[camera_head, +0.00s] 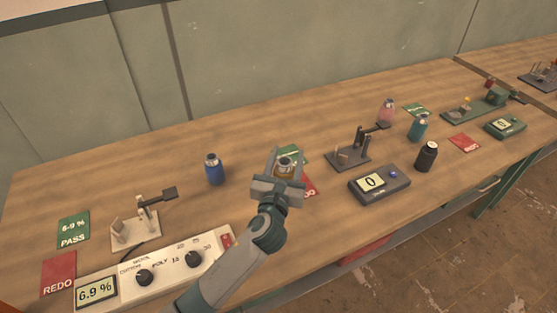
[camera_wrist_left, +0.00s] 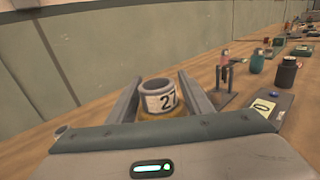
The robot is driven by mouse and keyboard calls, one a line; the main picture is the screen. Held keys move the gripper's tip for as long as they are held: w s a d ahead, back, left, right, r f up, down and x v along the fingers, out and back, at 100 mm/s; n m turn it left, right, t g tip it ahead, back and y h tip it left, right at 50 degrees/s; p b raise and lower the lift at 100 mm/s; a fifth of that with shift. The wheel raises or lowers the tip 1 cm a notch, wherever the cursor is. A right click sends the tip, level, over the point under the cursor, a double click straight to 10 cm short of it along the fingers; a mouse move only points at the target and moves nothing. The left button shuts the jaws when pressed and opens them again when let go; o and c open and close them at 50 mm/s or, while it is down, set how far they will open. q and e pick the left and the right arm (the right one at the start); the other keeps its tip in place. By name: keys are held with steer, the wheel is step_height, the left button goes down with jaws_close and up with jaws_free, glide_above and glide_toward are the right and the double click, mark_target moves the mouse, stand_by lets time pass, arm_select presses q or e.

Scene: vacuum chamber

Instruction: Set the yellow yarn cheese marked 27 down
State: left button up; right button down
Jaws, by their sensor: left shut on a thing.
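My left gripper (camera_head: 286,163) is shut on the yellow yarn cheese marked 27 (camera_head: 285,172), which sits upright between its two fingers. In the left wrist view the cheese (camera_wrist_left: 166,101) shows a pale band with a black "27", a dark open top and a yellow lower part, mostly hidden by the gripper body. A green card (camera_head: 292,152) and a red card (camera_head: 309,186) lie partly hidden around the gripper. I cannot tell whether the cheese touches the table. My right gripper is not in view.
A blue cheese (camera_head: 214,169) stands to the left. A dark stand (camera_head: 348,157), a grey meter (camera_head: 380,184) and a black cheese (camera_head: 427,156) are to the right. A white meter (camera_head: 165,268) reading 6.9 % and a pale stand (camera_head: 134,231) are front left. Table between blue cheese and gripper is clear.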

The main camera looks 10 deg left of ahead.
arm_select(q)
steer(key=shift+s, duration=0.1)
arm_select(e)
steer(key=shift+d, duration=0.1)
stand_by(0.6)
